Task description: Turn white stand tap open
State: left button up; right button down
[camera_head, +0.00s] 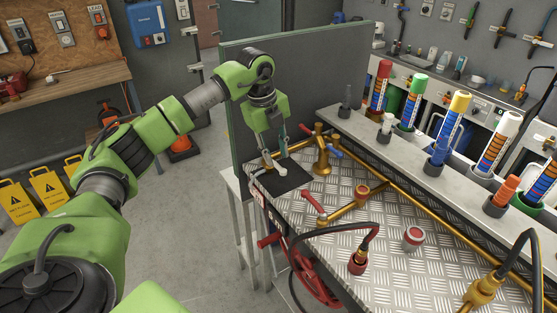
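My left gripper (275,152) points down over a black mat (290,178) at the left end of the metal-topped bench (400,255). Its green wrist hides part of what is beneath, and a pale grey rod-like part shows by the fingers. I cannot tell whether the fingers are open or shut. Another brass tap (322,219) with a red lever is nearer the front. I cannot clearly make out a white stand tap. My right gripper is not in view.
A grey-green panel (300,75) stands behind the bench. A raised shelf (400,160) carries several coloured tubes. A red hose reel (315,280) hangs at the bench front, and a black hose (335,235) loops there. Yellow caution signs (48,192) stand on the left floor.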

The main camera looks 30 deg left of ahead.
aim_at(280, 168)
pick_arm(q)
jog(key=shift+w+d+f, duration=0.1)
jog(key=shift+w+f, duration=0.1)
jog(key=shift+f, duration=0.8)
jog(key=shift+w+d+f, duration=0.1)
jog(key=shift+w+f, duration=0.05)
jog(key=shift+f, duration=0.85)
grip_shut()
jog(key=shift+f, duration=0.1)
